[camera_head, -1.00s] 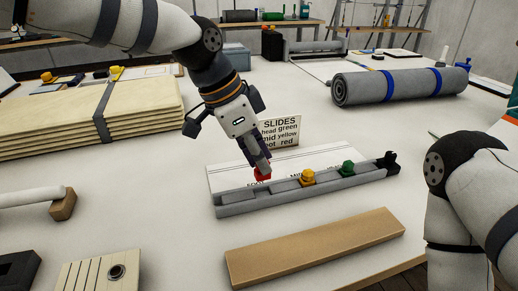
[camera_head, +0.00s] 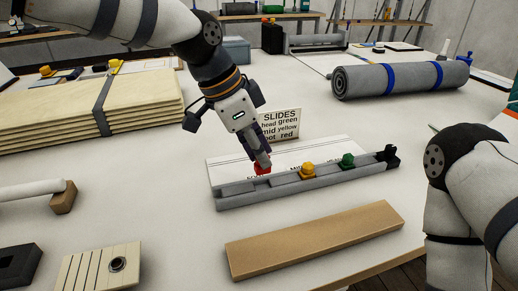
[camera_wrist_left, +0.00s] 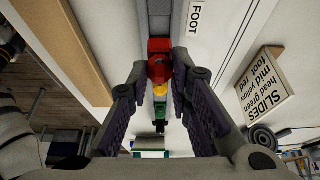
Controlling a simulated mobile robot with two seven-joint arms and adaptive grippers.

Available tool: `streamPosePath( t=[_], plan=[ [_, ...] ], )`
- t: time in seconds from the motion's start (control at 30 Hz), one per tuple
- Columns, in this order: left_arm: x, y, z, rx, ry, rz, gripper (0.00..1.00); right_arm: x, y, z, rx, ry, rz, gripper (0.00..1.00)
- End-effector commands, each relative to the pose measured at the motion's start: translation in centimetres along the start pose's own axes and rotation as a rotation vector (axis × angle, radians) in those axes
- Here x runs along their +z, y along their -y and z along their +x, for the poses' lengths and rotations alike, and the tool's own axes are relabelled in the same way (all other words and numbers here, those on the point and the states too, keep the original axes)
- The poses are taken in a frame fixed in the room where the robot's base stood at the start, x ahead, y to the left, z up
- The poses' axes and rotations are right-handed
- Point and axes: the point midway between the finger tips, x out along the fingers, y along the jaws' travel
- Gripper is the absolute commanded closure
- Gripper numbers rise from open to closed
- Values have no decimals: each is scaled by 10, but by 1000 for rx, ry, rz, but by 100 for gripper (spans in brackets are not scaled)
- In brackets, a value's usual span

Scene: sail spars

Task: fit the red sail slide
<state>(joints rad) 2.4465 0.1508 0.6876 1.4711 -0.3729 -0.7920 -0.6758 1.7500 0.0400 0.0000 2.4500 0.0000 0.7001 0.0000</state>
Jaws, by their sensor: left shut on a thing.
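The grey rail (camera_head: 285,185) lies on the table, with a yellow slide (camera_head: 307,171), a green slide (camera_head: 347,160) and a black end piece (camera_head: 389,156) along it. My left gripper (camera_head: 262,162) points down over the rail's left part and is shut on the red sail slide (camera_head: 261,170). In the left wrist view the red slide (camera_wrist_left: 160,58) shows between the fingertips, in line with the rail (camera_wrist_left: 165,20) and the yellow slide (camera_wrist_left: 160,89). Whether the red slide touches or sits in the rail is hard to tell. My right gripper is out of view; only its arm shows.
A sign headed SLIDES (camera_head: 281,124) stands behind the rail, reading foot red. A wooden board (camera_head: 315,240) lies in front. Bare table lies left of the rail.

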Motion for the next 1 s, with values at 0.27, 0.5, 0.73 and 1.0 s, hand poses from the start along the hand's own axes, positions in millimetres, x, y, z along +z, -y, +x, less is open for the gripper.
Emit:
streamPosePath(
  t=[0.27, 0.5, 0.73, 1.0],
  plan=[
    [2, 0, 6, 0, 0, 0, 100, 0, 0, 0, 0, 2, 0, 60],
    [4, 0, 10, 0, 1, 0, 100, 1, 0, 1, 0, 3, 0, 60],
    [6, 0, 14, 0, 1, 0, 100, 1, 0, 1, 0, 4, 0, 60],
    [8, 0, 19, 0, 1, 0, 100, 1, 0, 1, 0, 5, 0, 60]
  ],
)
